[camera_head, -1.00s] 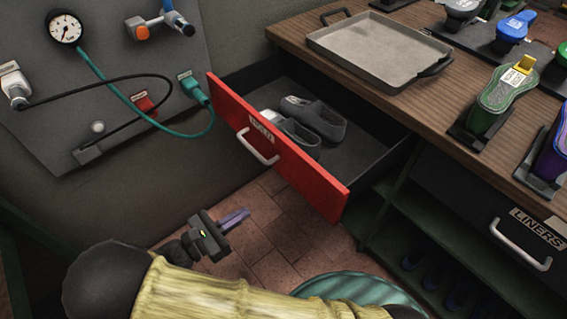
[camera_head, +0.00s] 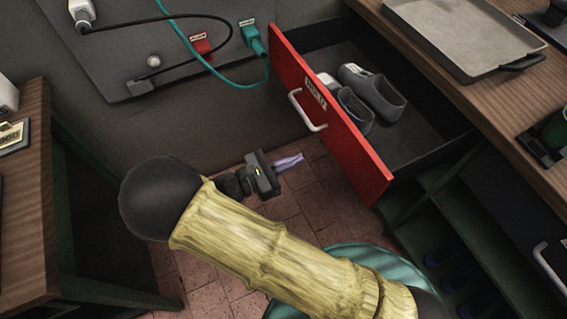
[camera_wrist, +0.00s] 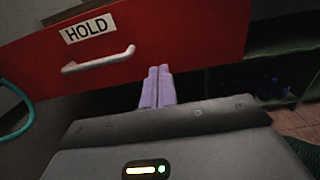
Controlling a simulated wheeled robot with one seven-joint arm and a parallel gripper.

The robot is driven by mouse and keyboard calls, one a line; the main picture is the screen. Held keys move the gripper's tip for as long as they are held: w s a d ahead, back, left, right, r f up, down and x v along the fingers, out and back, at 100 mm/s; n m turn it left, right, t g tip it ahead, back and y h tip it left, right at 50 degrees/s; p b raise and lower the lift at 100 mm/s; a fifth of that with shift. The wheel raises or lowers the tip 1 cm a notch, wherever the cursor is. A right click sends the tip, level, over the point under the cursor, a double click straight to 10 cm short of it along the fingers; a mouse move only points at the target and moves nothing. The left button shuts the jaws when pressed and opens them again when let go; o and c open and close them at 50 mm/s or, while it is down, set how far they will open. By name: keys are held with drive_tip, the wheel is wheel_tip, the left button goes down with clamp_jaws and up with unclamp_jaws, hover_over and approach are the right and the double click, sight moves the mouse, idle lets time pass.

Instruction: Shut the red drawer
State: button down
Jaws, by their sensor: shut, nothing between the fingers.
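The red drawer (camera_head: 340,133) stands pulled out from under the wooden bench, with a pale bar handle (camera_head: 306,111) and a label on its front. A pair of grey shoes (camera_head: 368,93) lies inside it. My gripper (camera_head: 298,159) is shut and empty, in front of the drawer front and apart from it in the head view. In the wrist view the drawer front (camera_wrist: 205,40) fills the upper part, its label reads HOLD, and the handle (camera_wrist: 98,61) is left of my closed fingers (camera_wrist: 157,86).
A grey tray (camera_head: 462,38) sits on the bench top. Open green shelves (camera_head: 412,203) are under the bench, right of the drawer. A wall panel (camera_head: 160,60) with cables is at the upper left. Another wooden bench (camera_head: 25,200) stands at the left.

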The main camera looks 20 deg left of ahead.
sight(337, 142)
drive_tip(key=x, duration=1)
drive_tip(key=shift+s+b, duration=0.1)
drive_tip(key=shift+b, duration=0.3)
